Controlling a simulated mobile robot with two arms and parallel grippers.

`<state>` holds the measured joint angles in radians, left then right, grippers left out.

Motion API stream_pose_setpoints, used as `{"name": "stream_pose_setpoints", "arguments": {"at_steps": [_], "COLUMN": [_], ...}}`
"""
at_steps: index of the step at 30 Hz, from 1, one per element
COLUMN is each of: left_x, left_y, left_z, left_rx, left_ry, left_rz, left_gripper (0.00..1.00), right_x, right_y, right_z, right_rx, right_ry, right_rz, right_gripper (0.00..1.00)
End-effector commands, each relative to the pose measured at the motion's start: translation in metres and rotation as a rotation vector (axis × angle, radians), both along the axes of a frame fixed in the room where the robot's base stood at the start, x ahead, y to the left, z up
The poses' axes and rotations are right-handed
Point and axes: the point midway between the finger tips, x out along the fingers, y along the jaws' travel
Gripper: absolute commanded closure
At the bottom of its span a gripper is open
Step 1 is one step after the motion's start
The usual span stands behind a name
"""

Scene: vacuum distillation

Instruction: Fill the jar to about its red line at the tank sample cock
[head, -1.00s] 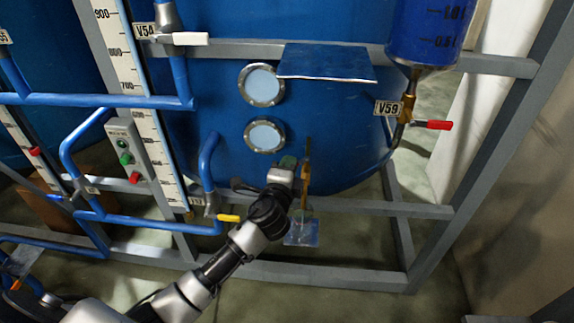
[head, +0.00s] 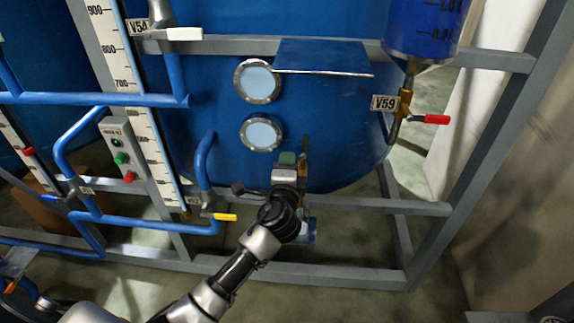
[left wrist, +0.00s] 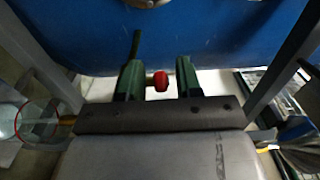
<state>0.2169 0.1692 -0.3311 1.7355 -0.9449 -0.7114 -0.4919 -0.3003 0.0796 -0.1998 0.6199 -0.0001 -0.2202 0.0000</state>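The brass sample cock (head: 304,158) stands upright at the lower front of the blue tank (head: 340,140). A red knob (left wrist: 160,81) sits between the green fingers of my left gripper (left wrist: 158,76) in the left wrist view. The fingers stand apart, with gaps on both sides of the knob. In the head view my left gripper (head: 287,159) is just left of the cock. The clear jar (head: 309,237) is low under the cock, mostly hidden by my arm. Its red line shows at the left edge of the left wrist view (left wrist: 19,120); its fill level is unclear. My right gripper is not in view.
A grey frame rail (head: 400,207) runs behind my left wrist. A valve with a yellow handle (head: 226,217) is to the left, and valve V59 with a red handle (head: 437,119) is at upper right. A flat blue plate (head: 322,58) juts out above.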

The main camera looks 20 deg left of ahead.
Motion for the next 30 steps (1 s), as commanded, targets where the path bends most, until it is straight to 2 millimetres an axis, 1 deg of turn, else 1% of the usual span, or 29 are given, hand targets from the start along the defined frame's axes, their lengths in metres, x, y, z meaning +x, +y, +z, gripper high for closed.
{"name": "stream_pose_setpoints", "arguments": {"at_steps": [8, 11, 14, 21, 24, 27, 30], "left_x": [0.000, -0.006, -0.020, -0.067, -0.083, -0.095, -0.102], "left_y": [0.000, -0.002, -0.006, -0.019, -0.024, -0.027, -0.029], "left_z": [0.001, 0.001, 0.000, -0.001, 0.000, -0.001, 0.000], "left_rx": [0.001, 0.000, -0.001, -0.002, -0.002, -0.001, 0.000], "left_ry": [-0.002, -0.002, 0.000, 0.000, 0.000, 0.001, -0.001], "left_rz": [0.000, -0.001, -0.001, -0.001, -0.001, -0.001, 0.000], "left_gripper": [0.63, 0.63, 0.63, 0.63, 0.63, 0.63, 0.63], "right_x": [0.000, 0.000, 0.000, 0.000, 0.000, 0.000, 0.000], "right_y": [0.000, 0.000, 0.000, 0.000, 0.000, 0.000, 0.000], "right_z": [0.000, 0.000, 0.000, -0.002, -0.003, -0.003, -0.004], "right_rx": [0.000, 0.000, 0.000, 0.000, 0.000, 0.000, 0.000], "right_ry": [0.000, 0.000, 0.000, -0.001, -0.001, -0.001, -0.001], "right_rz": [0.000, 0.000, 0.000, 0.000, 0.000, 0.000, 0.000], "right_gripper": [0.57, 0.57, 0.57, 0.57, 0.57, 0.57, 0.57]}}
